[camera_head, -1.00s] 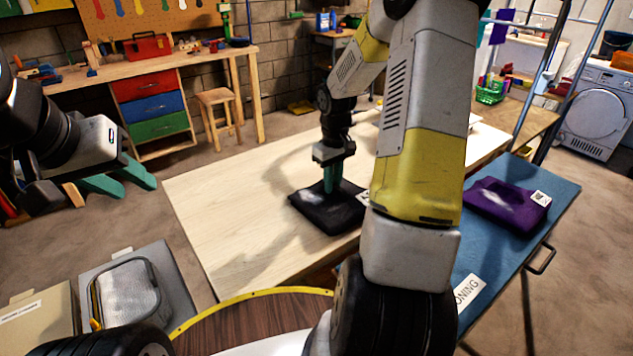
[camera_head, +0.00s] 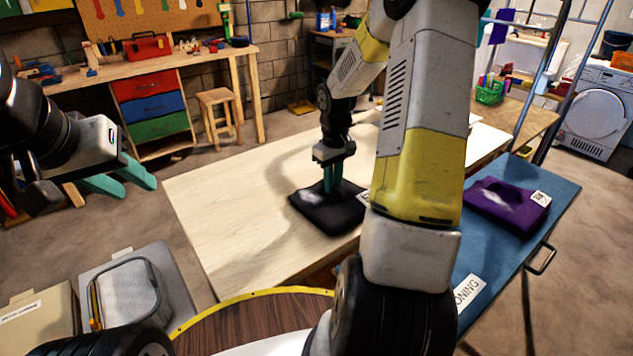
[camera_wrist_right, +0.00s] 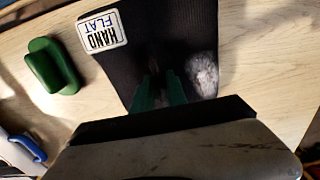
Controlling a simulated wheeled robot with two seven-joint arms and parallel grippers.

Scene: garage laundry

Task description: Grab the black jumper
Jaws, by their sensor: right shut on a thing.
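The black jumper (camera_head: 328,212) lies folded on the light wooden table, with a pale grey patch on its left part. In the right wrist view the jumper (camera_wrist_right: 180,40) carries a white label reading "HAND FLAT". My right gripper (camera_head: 334,190) points straight down onto the jumper, its green fingers close together and shut on the cloth. The fingertips also show in the right wrist view (camera_wrist_right: 160,88). My right arm hides the jumper's right edge in the head view. My left gripper (camera_head: 125,182) is at the far left, away from the table, with its green fingers spread apart and empty.
The wooden table (camera_head: 225,215) is clear left of the jumper. A purple folded garment (camera_head: 507,205) lies on a blue ironing board (camera_head: 545,225) at right. A green object (camera_wrist_right: 52,65) lies beside the jumper. Grey and beige bins (camera_head: 180,275) stand at lower left.

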